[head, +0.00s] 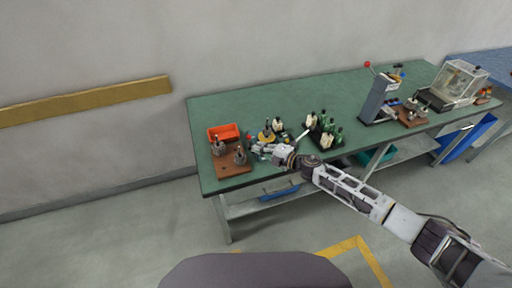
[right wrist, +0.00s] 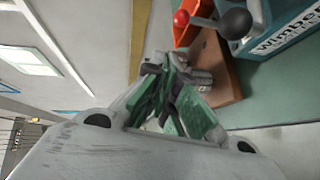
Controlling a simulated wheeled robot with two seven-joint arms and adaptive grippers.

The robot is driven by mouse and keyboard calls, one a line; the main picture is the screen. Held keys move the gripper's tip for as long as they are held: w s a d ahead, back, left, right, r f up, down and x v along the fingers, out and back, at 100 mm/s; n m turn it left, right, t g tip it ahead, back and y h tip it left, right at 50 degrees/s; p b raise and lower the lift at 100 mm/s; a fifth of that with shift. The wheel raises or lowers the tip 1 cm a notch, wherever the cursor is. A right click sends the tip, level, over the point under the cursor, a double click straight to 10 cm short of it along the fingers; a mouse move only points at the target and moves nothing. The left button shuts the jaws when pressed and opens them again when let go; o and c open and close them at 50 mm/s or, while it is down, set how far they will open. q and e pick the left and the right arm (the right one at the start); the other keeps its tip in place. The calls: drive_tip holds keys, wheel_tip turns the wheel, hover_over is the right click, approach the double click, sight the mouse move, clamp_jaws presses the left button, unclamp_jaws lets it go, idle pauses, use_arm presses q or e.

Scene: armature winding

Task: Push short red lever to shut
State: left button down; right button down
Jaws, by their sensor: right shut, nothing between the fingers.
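The short lever with a red ball knob (right wrist: 181,18) stands at the top of the right wrist view, beside a larger black ball knob (right wrist: 236,22). Both are close to a teal box lettered "WINDER" (right wrist: 285,32). In the head view the red knob (head: 249,138) is a small spot beside my gripper. My right gripper (head: 258,149) is shut and empty over the front left of the green table. In the wrist view its closed green-padded fingers (right wrist: 178,68) are below the red knob and apart from it in the picture. My left gripper is not in view.
An orange bin (head: 223,132) and a brown board (head: 229,168) with metal parts lie left of my gripper. A black tray (head: 325,138) with green and white items is to its right. A grey press (head: 374,98) stands farther right. The table's back middle (head: 290,95) is clear.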

drive_tip(key=v, duration=0.5)
drive_tip(key=shift+s+d+r, duration=0.1)
drive_tip(key=shift+d+r, duration=0.1)
drive_tip(key=shift+r, duration=0.05)
idle(0.4)
